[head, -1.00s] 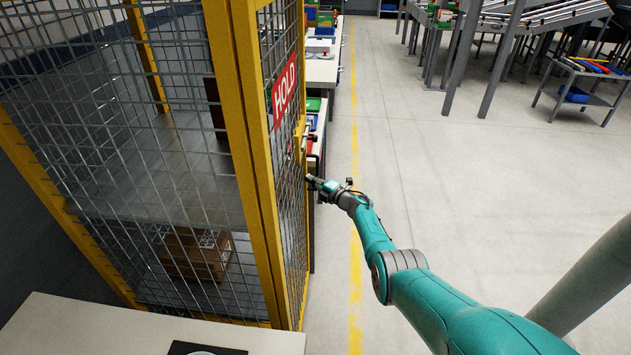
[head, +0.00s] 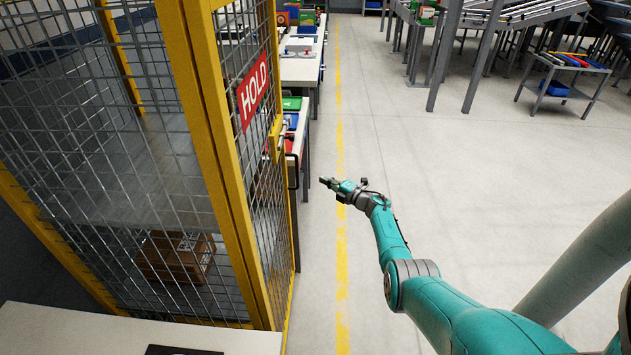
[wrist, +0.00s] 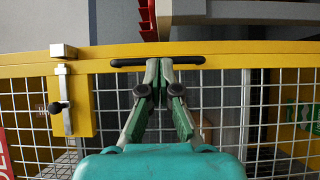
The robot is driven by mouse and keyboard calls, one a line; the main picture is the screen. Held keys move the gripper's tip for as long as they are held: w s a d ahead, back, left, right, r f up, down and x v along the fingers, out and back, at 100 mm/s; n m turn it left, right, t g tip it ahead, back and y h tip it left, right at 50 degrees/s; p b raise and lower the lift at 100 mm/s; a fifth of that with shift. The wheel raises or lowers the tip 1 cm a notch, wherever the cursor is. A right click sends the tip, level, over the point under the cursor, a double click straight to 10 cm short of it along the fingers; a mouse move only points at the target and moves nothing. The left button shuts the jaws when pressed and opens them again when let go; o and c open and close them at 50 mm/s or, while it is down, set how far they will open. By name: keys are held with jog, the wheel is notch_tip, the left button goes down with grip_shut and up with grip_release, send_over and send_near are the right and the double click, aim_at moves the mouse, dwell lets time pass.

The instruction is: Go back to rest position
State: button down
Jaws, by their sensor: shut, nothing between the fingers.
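My gripper (head: 324,181) is at the end of my teal arm, shut and empty, in front of the yellow mesh cage door. In the head view a gap of floor shows between its fingertips and the door. A metal latch (wrist: 64,98) with a black knob sits to the left of the handle.
The cage (head: 215,150) with a red HOLD sign (head: 252,91) stands on the left, a cardboard box (head: 176,257) inside. A pale tabletop (head: 120,335) is at the lower left. Benches (head: 300,68) stand beyond the cage. The floor (head: 480,200) on the right is open.

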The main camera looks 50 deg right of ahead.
jog(key=shift+s+d, duration=0.25)
jog(key=shift+s, duration=0.1)
